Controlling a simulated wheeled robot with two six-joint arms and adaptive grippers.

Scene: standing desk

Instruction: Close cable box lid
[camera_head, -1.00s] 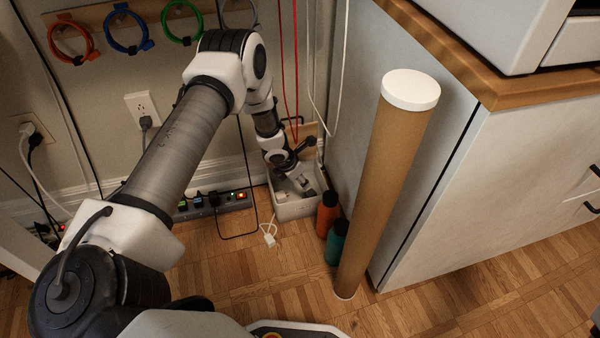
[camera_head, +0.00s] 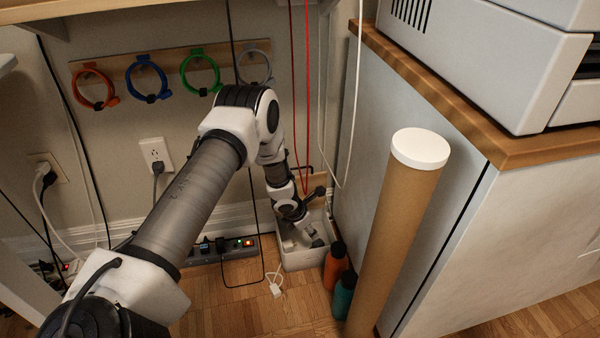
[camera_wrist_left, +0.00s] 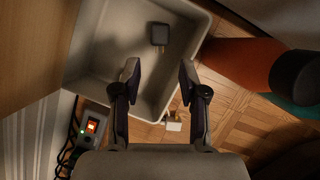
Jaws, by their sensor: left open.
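The cable box (camera_head: 308,261) is a pale open-topped box on the floor against the wall. In the left wrist view the box (camera_wrist_left: 108,42) shows its inside, with a black adapter (camera_wrist_left: 160,36) in it. A wooden lid (camera_head: 316,188) stands raised at the back of the box; a brown panel that seems to be this lid (camera_wrist_left: 32,48) fills the left of the wrist view. My left gripper (camera_head: 314,240) reaches down over the box opening. Its two fingers (camera_wrist_left: 160,76) are apart with nothing between them. My right gripper is not in view.
An orange bottle (camera_head: 335,266) and a teal bottle (camera_head: 343,296) stand right of the box. A tall cardboard tube (camera_head: 398,235) stands nearer, beside the cabinet (camera_head: 480,245). A power strip (camera_head: 222,250) lies left, and a white plug (camera_head: 274,285) lies in front. Red cables (camera_head: 307,90) hang above.

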